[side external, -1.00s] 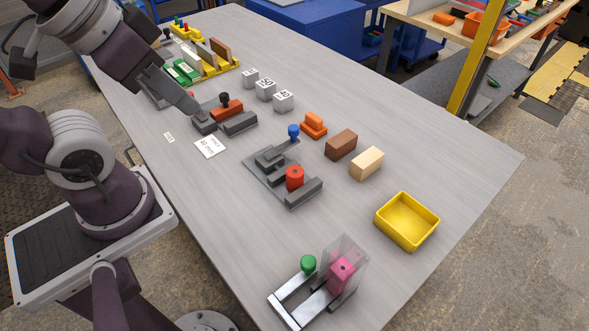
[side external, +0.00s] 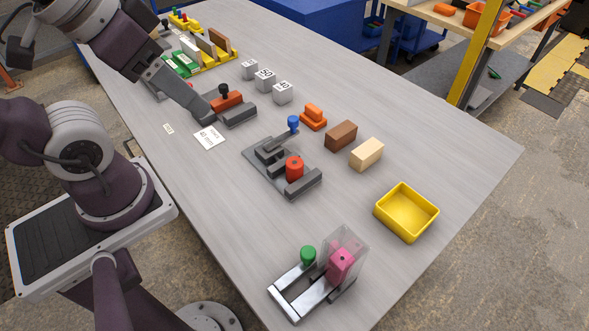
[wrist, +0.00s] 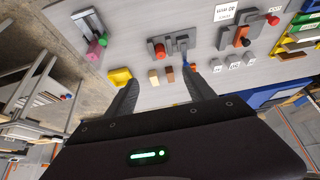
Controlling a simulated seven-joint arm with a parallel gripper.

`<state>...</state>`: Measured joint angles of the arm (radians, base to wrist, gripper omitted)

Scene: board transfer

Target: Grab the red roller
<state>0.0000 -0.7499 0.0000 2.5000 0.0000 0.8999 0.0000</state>
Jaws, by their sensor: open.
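The red roller (side external: 294,167) is a short upright red cylinder on a dark grey fixture plate (side external: 262,172) near the middle of the table. In the wrist view the roller (wrist: 160,50) shows beyond and between my fingertips, small and some distance off. My gripper (side external: 207,112) is to the left of the roller in the side view, by the fixture with the orange block, and apart from the roller. In the wrist view my gripper (wrist: 160,77) has its two fingers spread wide, with nothing between them.
A blue knob (side external: 293,122) on a lever stands behind the roller, with grey blocks (side external: 303,184) beside it. Orange, brown and tan blocks (side external: 367,154) and a yellow tray (side external: 408,211) lie to the right. A clear-covered fixture (side external: 343,254) stands in front. The table's near left is mostly clear.

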